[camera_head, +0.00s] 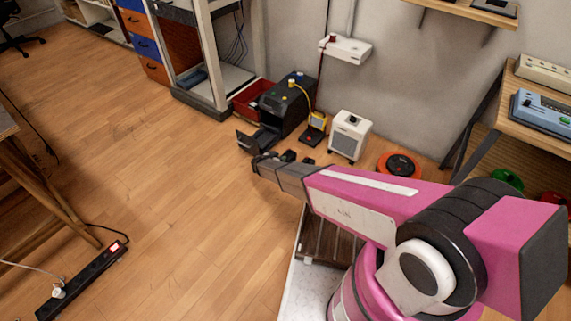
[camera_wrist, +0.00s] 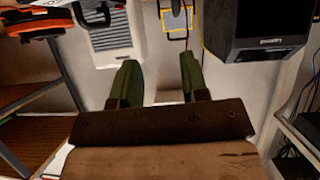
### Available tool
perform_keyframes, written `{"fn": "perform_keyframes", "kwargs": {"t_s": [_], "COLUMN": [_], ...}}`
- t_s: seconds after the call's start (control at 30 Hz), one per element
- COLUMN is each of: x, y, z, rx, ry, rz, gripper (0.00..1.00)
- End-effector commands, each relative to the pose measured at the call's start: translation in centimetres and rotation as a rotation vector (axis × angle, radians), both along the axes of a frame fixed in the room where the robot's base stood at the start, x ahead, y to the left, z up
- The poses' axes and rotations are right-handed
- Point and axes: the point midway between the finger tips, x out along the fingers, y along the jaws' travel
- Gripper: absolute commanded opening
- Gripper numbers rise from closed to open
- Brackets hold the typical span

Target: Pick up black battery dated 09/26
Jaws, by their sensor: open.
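I cannot make out a black battery dated 09/26 in either view, and no date print is readable. My gripper (camera_head: 268,160) is stretched out over the floor, in front of a large black machine (camera_head: 290,103). In the wrist view my gripper (camera_wrist: 158,76) has its two green fingers spread apart, with nothing between them. The black machine (camera_wrist: 262,30) also shows there at the top right, beyond the fingers.
A yellow-framed device (camera_head: 317,122), a white box unit (camera_head: 349,137) and an orange reel (camera_head: 400,165) stand along the wall. A red bin (camera_head: 250,98) sits beside a rack. A power strip (camera_head: 85,283) lies lower left. The middle floor is clear.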

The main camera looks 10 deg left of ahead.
Motion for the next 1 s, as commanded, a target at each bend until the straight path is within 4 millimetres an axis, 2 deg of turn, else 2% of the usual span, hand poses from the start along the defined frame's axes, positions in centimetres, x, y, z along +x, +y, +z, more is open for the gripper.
{"fn": "perform_keyframes", "kwargs": {"t_s": [0.03,0.1,0.2,0.53,0.77,1.0], "x": [-0.2,-0.4,-0.2,3.6,4.7,7.6], "y": [1.1,1.9,2.1,0.5,0.0,-1.0], "z": [-1.0,-1.5,-1.9,-3.8,-4.3,-5.6], "rx": [0.010,0.022,0.029,0.030,0.029,0.029], "ry": [-0.015,-0.032,-0.040,-0.040,-0.039,-0.039], "rz": [0.013,0.026,0.031,0.027,0.030,0.027], "gripper": [0.41,0.41,0.41,0.41,0.41,0.41]}}
